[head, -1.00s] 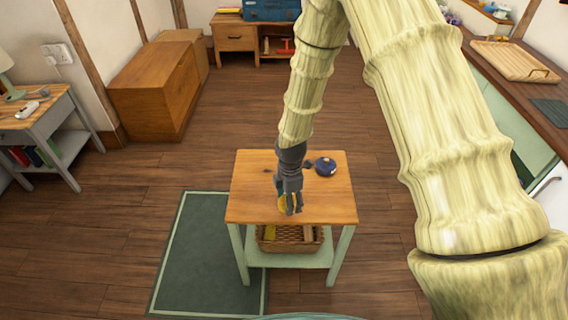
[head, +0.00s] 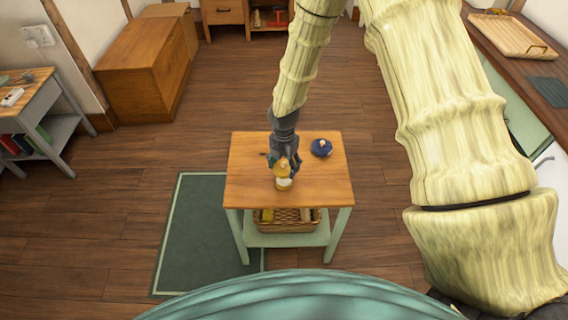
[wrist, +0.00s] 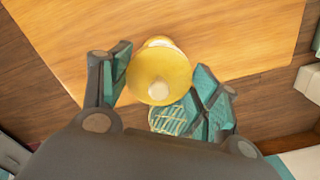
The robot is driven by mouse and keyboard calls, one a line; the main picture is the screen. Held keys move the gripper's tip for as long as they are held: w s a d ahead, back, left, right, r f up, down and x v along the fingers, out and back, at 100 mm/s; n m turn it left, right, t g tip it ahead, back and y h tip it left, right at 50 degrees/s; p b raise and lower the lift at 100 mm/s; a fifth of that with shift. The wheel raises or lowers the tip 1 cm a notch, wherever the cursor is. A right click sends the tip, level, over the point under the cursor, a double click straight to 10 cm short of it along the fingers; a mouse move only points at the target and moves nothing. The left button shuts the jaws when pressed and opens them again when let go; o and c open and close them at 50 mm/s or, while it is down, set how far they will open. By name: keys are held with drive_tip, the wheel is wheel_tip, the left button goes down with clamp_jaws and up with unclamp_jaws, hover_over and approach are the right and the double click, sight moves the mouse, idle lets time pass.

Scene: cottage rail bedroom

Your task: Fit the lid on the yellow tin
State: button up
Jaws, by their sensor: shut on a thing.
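My gripper (head: 284,168) is shut on a yellow round lid with a pale knob, over the front middle of the small wooden table (head: 245,190). In the wrist view the lid (wrist: 176,68) lies between my two fingers (wrist: 162,85), its knob towards the camera. The yellow tin (head: 283,184), with a pale band, shows just below my gripper in the head view. I cannot tell whether the lid touches or sits level on the tin.
A blue round pot (head: 321,148) with a pale knob stands at the table's right rear. A wicker basket (head: 287,226) is on the shelf below. A green rug (head: 195,235) lies to the left. The tabletop's left and right front are clear.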

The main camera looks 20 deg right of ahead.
drive_tip(key=shift+f+b, duration=1)
drive_tip(key=shift+f, duration=1.9)
drive_tip(key=shift+p, duration=0.45)
drive_tip(key=shift+f, duration=0.55)
idle(0.6)
drive_tip(key=o, duration=0.9)
drive_tip(key=shift+o, duration=0.2)
drive_tip(key=shift+r, duration=0.1)
wheel_tip(320, 180, up, 12)
drive_tip(key=shift+f, duration=0.1)
